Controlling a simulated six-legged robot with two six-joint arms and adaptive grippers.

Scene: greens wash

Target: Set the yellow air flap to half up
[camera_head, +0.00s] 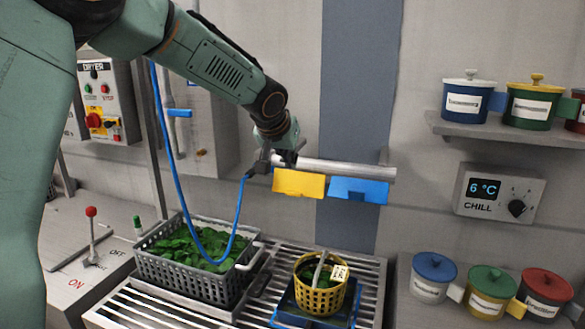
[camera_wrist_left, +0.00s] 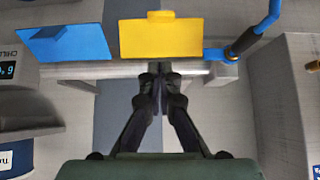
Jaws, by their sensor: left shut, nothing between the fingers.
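The yellow air flap (camera_head: 299,184) hangs at the underside of a pale horizontal bar, tilted outward. In the left wrist view the yellow flap (camera_wrist_left: 160,37) shows flat and wide with a small tab on one edge. My left gripper (camera_head: 288,157) is at the bar, just above the yellow flap. In the left wrist view my left gripper (camera_wrist_left: 161,82) has its fingertips together and empty, close to the bar beside the flap; I cannot tell whether they touch it. My right gripper is not in view.
A blue flap (camera_head: 357,190) hangs beside the yellow one on the bar (camera_head: 345,170). A blue hose loops from the bar's left end. Below are a grey crate (camera_head: 190,279) of greens and a yellow basket (camera_head: 320,300) on a slatted rack. Lidded pots and a chill panel (camera_head: 498,192) are at right.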

